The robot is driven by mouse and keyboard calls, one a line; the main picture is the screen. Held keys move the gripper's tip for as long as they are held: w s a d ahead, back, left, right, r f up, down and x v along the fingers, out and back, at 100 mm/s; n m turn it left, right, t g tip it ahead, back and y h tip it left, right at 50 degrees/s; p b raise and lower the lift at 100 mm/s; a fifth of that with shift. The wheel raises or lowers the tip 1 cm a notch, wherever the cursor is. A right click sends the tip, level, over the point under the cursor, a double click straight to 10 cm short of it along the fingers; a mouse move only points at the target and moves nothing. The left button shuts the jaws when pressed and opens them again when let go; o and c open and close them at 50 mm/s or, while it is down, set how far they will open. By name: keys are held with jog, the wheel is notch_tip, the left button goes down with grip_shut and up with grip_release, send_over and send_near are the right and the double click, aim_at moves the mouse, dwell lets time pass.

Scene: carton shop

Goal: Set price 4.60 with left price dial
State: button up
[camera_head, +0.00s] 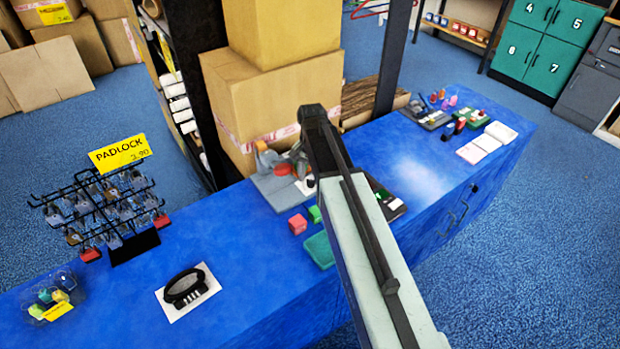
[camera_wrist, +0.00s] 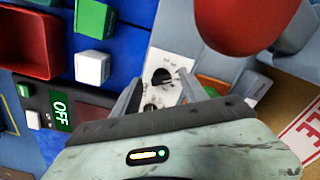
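In the wrist view, a white panel (camera_wrist: 182,52) carries a round black dial (camera_wrist: 162,77) with small dark marks below it. My gripper (camera_wrist: 160,80) is open, its two fingers apart with the dial showing between their tips. I cannot tell whether the fingers touch the panel. Whether this is the left price dial, and any price set on it, cannot be read. A dark display reads OFF (camera_wrist: 61,110) at the left. In the head view, my arm covers the gripper and much of the grey device (camera_head: 280,192) on the blue counter.
A large red rounded part (camera_wrist: 240,22) is close to the right finger. A padlock rack (camera_head: 105,205) and a black combination lock (camera_head: 185,288) stand on the counter; cartons (camera_head: 270,90) stand behind.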

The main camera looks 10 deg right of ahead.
aim_at(311, 180)
notch_tip(311, 180, up, 8)
jog(key=p, duration=0.8)
jog(key=shift+f, duration=0.1)
jog(key=s+n, duration=0.1)
jog(key=s, duration=0.3)
jog(key=s+n, duration=0.2)
jog(key=s, duration=0.3)
jog(key=s+n, duration=0.2)
jog(key=s, duration=0.2)
jog(key=shift+s, duration=0.15)
jog(key=n, duration=0.2)
jog(key=shift+n, duration=0.3)
